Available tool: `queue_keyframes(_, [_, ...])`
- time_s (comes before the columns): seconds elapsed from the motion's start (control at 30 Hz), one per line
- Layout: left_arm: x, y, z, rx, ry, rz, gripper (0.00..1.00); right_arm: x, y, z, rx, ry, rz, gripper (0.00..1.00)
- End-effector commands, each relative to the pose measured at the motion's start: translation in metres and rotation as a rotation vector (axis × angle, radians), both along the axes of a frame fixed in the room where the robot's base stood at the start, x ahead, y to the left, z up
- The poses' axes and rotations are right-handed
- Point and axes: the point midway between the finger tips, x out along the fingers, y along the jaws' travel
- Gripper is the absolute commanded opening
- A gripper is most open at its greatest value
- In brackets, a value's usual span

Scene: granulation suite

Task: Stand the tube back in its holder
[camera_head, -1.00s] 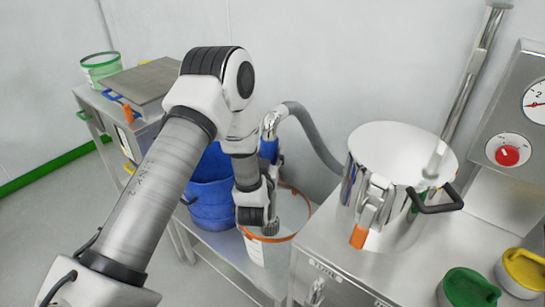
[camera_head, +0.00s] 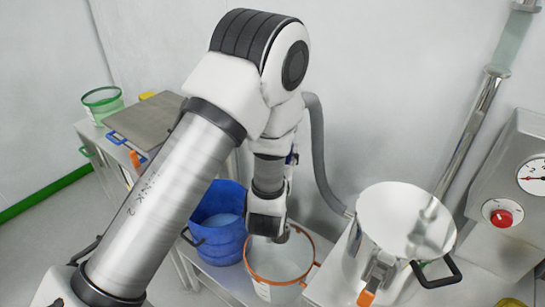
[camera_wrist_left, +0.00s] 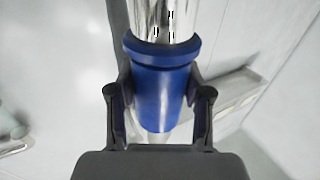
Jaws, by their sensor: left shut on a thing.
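My left gripper (camera_wrist_left: 160,98) is shut around a blue collar (camera_wrist_left: 160,85) on the tube, with one finger on each side of it. Shiny metal of the tube (camera_wrist_left: 168,20) runs up from the collar in the left wrist view. In the head view, the tube's grey hose (camera_head: 318,145) hangs in front of the wall behind my left arm. My arm hides the gripper and most of the held end there. I cannot make out the holder clearly in either view. My right gripper is in neither view.
A white bucket with an orange rim (camera_head: 312,266) and a blue drum (camera_head: 205,240) stand below my left arm. A steel pot (camera_head: 372,215) with black handles is at right, near a panel with a gauge and red knob (camera_head: 501,217). A grey-topped cart (camera_head: 148,118) is at left.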

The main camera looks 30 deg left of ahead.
Motion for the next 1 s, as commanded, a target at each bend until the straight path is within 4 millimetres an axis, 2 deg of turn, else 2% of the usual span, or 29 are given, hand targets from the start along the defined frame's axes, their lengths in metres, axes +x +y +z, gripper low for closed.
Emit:
queue_keyframes(0.07, [0.001,-0.002,0.011,0.001,-0.002,-0.004,0.00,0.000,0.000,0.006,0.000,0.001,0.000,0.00])
queue_keyframes(0.27, [0.009,0.006,0.010,-0.003,-0.001,-0.002,0.00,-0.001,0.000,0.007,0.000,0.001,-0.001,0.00])
queue_keyframes(1.0, [0.081,0.077,0.011,0.000,-0.003,0.000,0.00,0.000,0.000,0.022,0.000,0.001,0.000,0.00])
